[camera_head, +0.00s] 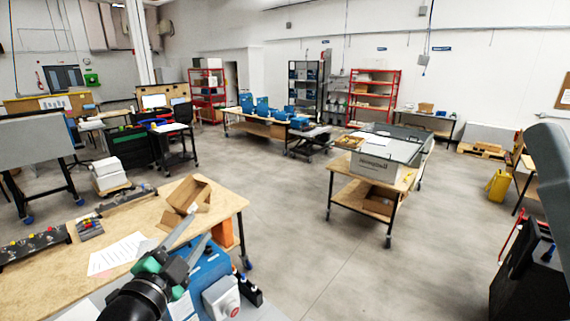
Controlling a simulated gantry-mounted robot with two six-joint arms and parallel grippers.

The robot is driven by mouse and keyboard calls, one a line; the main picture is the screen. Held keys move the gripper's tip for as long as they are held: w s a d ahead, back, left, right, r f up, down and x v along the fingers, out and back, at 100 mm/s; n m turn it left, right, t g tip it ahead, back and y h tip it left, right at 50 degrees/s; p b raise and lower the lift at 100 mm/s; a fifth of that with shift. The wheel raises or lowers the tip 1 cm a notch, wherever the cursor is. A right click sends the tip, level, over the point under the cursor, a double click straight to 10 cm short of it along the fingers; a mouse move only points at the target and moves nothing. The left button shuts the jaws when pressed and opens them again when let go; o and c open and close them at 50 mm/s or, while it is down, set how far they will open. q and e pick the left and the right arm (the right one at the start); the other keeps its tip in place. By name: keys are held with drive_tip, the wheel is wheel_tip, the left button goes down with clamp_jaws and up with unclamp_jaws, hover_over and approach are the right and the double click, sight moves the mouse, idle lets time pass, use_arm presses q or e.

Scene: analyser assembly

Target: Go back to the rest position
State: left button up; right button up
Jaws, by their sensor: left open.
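My left gripper (200,227) is in the lower left of the head view. Its two grey fingers are apart, with nothing seen between them. It shows in front of the wooden workbench (150,208) and over a blue unit (212,268). I cannot tell its exact height above them. The blue unit has a white box with a red button (221,298) at its front. My right gripper is not in view; a grey rounded link at the right edge looks like part of my right arm.
An open cardboard box (189,193) and a paper sheet (117,254) lie on the workbench. A wheeled wooden cart (343,188) stands right of centre. A dark case (530,275) stands at lower right. The floor (290,240) between bench and cart is clear.

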use_arm(q)
drive_tip(key=s+d+r+n+t, duration=0.1)
drive_tip(key=s+d+r+t, duration=0.1)
drive_tip(key=s+r, duration=0.35)
drive_tip(key=s+d+r+n+t, duration=0.1)
drive_tip(key=s+r+t, duration=0.1)
drive_tip(key=r, duration=0.6)
drive_tip(key=s+a+r+n+t, duration=0.2)
drive_tip(key=s+r+n+t, duration=0.3)
drive_tip(key=s+r+n, duration=0.5)
drive_tip(key=s+r, duration=0.1)
drive_tip(key=s, duration=0.4)
drive_tip(key=shift+s+r+t+y, duration=0.3)
